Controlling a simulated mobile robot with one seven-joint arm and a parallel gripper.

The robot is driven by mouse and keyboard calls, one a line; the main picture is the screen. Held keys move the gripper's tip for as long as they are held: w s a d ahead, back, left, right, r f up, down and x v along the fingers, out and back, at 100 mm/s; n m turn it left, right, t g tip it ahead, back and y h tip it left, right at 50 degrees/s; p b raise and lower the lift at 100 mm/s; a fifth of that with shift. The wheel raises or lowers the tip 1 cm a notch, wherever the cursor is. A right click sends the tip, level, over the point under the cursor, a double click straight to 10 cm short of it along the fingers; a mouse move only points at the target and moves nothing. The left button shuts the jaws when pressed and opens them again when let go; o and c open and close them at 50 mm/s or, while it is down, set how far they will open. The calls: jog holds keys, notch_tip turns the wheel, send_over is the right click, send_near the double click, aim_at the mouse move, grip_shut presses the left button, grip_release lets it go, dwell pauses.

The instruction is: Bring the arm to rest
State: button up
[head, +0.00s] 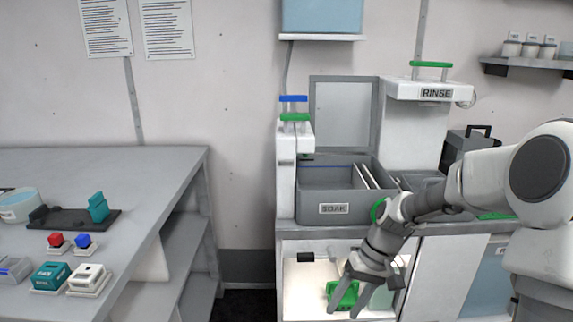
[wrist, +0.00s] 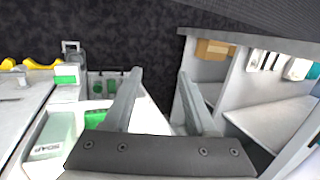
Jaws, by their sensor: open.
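My gripper (head: 344,311) hangs low in front of the lit, open lower cabinet (head: 303,283) at the right of the head view. Its fingers point down and are spread. In the wrist view my gripper (wrist: 160,72) is open, with only dark floor and a bit of white surface visible between the fingers. My arm is stretched out from the right, bent downward at the wrist. A green item (head: 345,294) shows behind the fingers in the head view; I cannot tell if they touch it.
The grey SOAK bin (head: 310,212) with its lid up stands on the counter above the cabinet. The RINSE unit (head: 436,93) is behind my arm. A grey table (head: 165,175) with small items is at left. A dark floor gap lies between table and counter.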

jog(key=s+d+r+t+h, duration=0.1)
jog(key=s+r+t+h, duration=0.1)
jog(key=s+r, duration=0.35)
jog(key=s+d+r+t+h, duration=0.1)
jog(key=s+r+t+h, duration=0.15)
jog(key=r, duration=0.55)
jog(key=s+a+r+t, duration=0.1)
jog(key=s+r+t, duration=0.1)
jog(key=s, duration=0.8)
jog(key=shift+s+r+m+t, duration=0.2)
jog(key=shift+r+m+t, duration=0.2)
jog(key=shift+r, duration=0.45)
jog(key=shift+c, duration=0.2)
